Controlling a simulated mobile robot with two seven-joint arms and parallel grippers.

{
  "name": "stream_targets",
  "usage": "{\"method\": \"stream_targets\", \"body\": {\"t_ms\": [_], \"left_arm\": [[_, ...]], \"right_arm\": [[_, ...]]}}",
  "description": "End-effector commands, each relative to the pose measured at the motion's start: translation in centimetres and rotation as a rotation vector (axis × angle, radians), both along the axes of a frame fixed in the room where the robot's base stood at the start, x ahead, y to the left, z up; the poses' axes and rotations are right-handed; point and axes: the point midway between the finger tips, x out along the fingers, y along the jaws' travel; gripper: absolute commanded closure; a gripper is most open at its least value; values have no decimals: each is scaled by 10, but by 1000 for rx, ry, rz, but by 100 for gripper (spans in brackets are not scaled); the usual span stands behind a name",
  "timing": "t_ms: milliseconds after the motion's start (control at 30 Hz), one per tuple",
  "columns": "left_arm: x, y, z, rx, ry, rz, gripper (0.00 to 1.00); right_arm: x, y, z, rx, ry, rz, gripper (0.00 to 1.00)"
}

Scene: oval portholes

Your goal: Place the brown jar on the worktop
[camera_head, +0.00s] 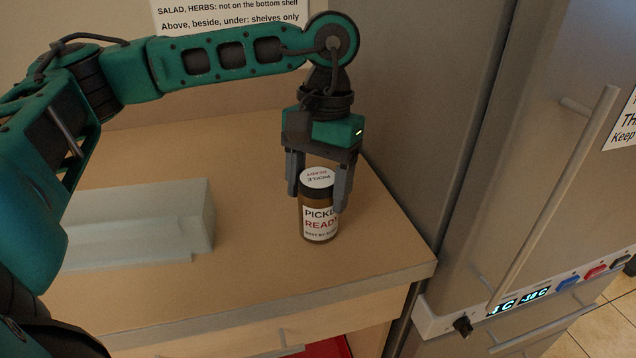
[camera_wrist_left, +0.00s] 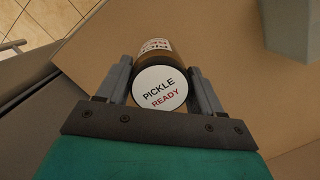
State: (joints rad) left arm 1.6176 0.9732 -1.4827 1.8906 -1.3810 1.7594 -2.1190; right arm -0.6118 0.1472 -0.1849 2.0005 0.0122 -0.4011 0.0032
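The brown jar (camera_head: 320,222) is upright near the right end of the worktop (camera_head: 250,275), with a white lid and a label reading PICKLE READY. Its base looks down at the worktop surface; a tiny gap beneath it cannot be ruled out. My left gripper (camera_head: 318,190) points down from above, with one finger on each side of the jar, close against it. In the left wrist view the jar's lid (camera_wrist_left: 160,88) sits between the two fingers (camera_wrist_left: 160,75). The gripper looks shut on the jar. My right gripper is not in view.
A pale, translucent box-like block (camera_head: 140,225) lies on the worktop to the left, clear of the jar. A tall grey fridge-like cabinet (camera_head: 540,130) with a long handle stands to the right. The worktop's front edge is close in front of the jar.

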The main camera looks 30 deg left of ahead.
Motion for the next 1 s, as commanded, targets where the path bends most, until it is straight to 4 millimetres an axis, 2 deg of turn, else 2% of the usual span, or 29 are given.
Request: {"method": "stream_targets", "body": {"t_ms": [33,200,433,567,667,1000], "left_arm": [[0,0,1,0,-1,0,29],[0,0,1,0,0,0,13],[0,0,1,0,0,0,13],[1,0,8,0,-1,0,13],[4,-1,24,-1,-3,-1,13],[14,0,96,0,-1,-2,13]], "right_arm": [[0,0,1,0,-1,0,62],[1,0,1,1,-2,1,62],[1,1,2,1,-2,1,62],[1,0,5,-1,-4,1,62],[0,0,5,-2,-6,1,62],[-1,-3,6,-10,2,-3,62]]}}
